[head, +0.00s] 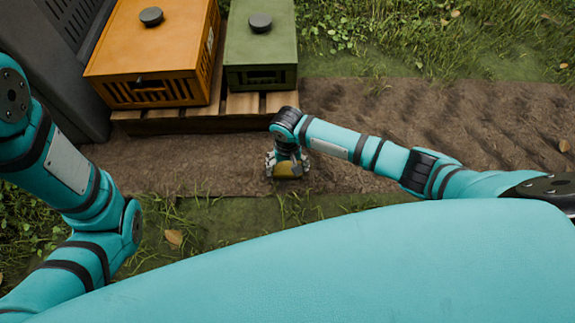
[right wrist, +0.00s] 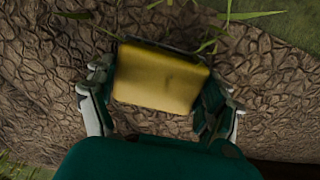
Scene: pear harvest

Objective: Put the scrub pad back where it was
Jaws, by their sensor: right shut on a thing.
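The scrub pad (right wrist: 160,78) is a yellow block with a darker edge along its far side. In the right wrist view it sits between the two fingers of my right gripper (right wrist: 160,95), which is shut on it. In the head view my right gripper (head: 287,170) points down over the brown soil, in front of the pallet. The yellow pad (head: 289,170) shows at its fingertips. I cannot tell whether the pad touches the ground. My left arm shows at the left of the head view, but its gripper is out of the picture.
An orange box (head: 150,62) and a green box (head: 261,45), each with a dark round knob on top, stand on a wooden pallet (head: 180,122) at the back left. A dark grey case (head: 60,75) stands left of them. Bare soil (head: 440,120) stretches right; grass borders it.

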